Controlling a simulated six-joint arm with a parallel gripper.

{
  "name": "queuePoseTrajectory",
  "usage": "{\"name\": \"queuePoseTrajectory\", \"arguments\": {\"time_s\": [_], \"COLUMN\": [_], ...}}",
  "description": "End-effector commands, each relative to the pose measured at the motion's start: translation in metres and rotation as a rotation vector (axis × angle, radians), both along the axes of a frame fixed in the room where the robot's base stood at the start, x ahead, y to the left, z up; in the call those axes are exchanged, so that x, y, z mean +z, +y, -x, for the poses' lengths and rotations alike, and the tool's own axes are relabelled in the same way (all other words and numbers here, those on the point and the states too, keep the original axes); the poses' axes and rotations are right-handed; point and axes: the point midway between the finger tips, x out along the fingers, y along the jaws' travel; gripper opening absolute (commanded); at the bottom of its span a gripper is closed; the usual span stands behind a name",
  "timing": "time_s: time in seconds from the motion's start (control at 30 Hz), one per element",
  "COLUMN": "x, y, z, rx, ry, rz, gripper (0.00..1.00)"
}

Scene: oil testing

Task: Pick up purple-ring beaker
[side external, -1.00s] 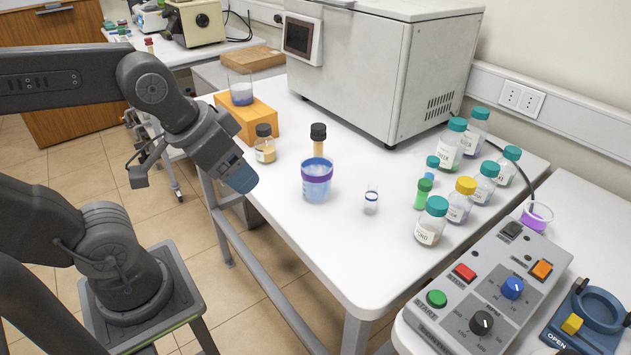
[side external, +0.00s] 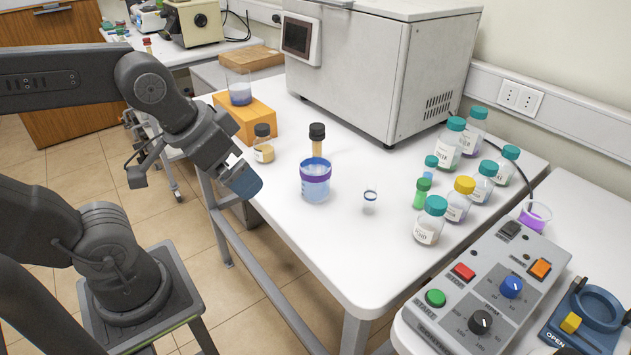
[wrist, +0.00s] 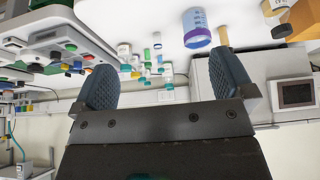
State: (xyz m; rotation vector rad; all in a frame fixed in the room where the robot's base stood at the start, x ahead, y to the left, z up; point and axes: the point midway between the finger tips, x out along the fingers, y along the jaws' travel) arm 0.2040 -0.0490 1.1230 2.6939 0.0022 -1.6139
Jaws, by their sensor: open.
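The purple-ring beaker (side external: 315,190) stands upright on the white table, holding light blue liquid, with a purple band near its top. In the wrist view the beaker (wrist: 196,38) shows near the top, beyond the two blue pads. My gripper (side external: 246,182) is left of the beaker, near the table's left edge, apart from it and empty. In the wrist view my gripper (wrist: 165,84) has its two pads wide apart. In the side view the pads overlap, so the gap is hidden there.
A black-capped vial (side external: 317,140) stands just behind the beaker, a brown-filled bottle (side external: 263,150) to its left, and a small clear vial (side external: 370,200) to its right. An orange block (side external: 262,118) bears another beaker (side external: 239,88). Several capped bottles stand to the right, before a large machine (side external: 400,60).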

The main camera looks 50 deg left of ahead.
Motion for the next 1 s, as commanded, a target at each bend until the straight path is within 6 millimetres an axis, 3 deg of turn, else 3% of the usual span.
{"name": "queuePoseTrajectory", "arguments": {"time_s": [0.17,0.37,0.6,0.87,1.0], "x": [0.005,0.006,-0.012,-0.029,-0.05], "y": [0.006,0.023,0.042,0.051,0.056], "z": [-0.021,-0.084,-0.154,-0.18,-0.185], "rx": [0.086,0.339,0.609,0.71,0.712], "ry": [0.029,0.084,0.1,0.096,0.099], "rz": [0.009,0.025,0.031,0.033,0.033], "gripper": [1.0,1.0,1.0,1.0,1.0]}}
